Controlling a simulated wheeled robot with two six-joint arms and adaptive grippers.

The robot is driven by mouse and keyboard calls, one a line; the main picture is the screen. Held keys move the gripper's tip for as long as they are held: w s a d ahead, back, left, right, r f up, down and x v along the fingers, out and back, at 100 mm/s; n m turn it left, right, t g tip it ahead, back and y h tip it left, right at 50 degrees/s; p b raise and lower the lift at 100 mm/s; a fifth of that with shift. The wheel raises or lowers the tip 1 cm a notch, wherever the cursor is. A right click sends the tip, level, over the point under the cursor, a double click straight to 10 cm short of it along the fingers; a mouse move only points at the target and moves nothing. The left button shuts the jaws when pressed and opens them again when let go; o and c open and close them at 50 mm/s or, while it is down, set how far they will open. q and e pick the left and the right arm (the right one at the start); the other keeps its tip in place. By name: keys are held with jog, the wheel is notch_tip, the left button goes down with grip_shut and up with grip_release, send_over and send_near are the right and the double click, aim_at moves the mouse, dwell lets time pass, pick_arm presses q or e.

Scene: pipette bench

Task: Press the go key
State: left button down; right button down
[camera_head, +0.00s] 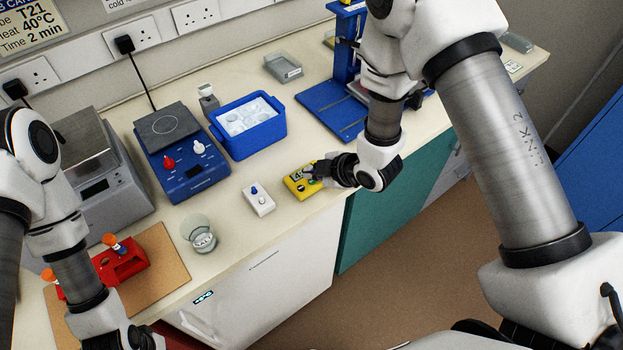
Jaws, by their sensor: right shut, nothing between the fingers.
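A small yellow device (300,188) with a dark display lies near the bench's front edge. My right gripper (311,172) is shut and empty, with its fingertips over the right part of this device. The fingers hide part of its face, and I cannot make out a go key or tell whether the tips touch it. My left gripper (140,338) is at the bottom left, low in front of the bench. Only a dark part of it shows, so its fingers cannot be judged.
A white box with a blue knob (259,200) sits left of the yellow device. A blue stand (333,112) is behind my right wrist.

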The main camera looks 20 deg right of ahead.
aim_at(314, 183)
jog(key=shift+s, duration=0.1)
jog(key=shift+f+b, duration=0.4)
jog(key=shift+f, duration=0.05)
jog(key=shift+f, duration=0.15)
dwell(0.5)
jog(key=shift+r+p, duration=0.3)
jog(key=shift+r, duration=0.4)
notch_tip(314, 183, up, 6)
jog(key=p, duration=0.4)
